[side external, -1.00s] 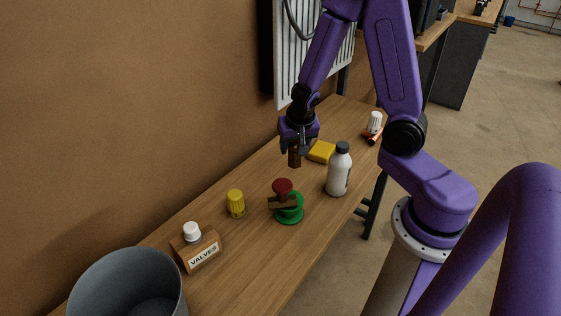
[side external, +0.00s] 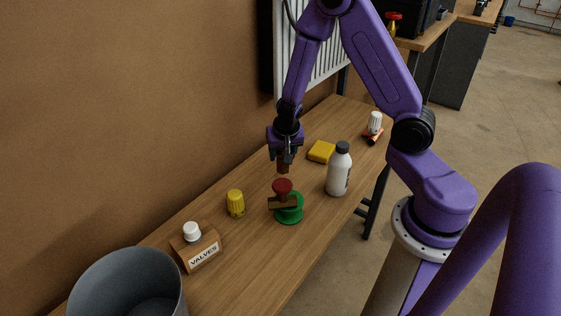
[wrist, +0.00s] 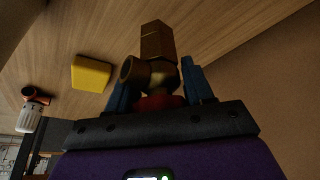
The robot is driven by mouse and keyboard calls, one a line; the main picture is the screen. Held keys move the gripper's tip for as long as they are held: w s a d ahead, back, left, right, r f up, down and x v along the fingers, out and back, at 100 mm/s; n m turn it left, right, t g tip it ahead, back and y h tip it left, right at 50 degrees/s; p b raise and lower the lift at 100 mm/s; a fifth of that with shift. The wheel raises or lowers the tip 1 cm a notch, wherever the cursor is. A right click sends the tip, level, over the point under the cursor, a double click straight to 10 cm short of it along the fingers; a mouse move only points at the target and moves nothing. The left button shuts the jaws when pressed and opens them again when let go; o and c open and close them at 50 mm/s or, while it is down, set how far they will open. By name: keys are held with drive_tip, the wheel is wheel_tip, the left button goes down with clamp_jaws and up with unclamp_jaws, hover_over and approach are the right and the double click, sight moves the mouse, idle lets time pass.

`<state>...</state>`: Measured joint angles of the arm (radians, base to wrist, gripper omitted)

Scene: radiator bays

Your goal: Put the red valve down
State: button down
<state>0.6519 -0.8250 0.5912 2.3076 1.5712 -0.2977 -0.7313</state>
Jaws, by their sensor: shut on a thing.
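My gripper (side external: 284,154) is shut on the red valve, a brass-coloured valve body (side external: 283,168) held above the bench. In the wrist view the valve (wrist: 158,45) sits between the fingers (wrist: 160,90), its red part (wrist: 162,102) at the jaws and its hex end pointing away from them. A side port shows on its left.
By the knob is a green spool-like thing (side external: 290,213). A white bottle (side external: 339,172), yellow block (side external: 321,152), yellow cap (side external: 235,202), "VALVES" box (side external: 203,252) and grey bin (side external: 125,280) stand around. A white-capped valve (side external: 375,124) lies farther back. Bare wood lies front centre.

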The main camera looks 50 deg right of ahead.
sight(280, 161)
drive_tip(key=shift+w+d+f, duration=0.1)
drive_tip(key=shift+w+f, duration=0.35)
drive_tip(key=shift+f, duration=1.6)
drive_tip(key=shift+f, duration=0.15)
drive_tip(key=shift+c, duration=2.1)
unclamp_jaws()
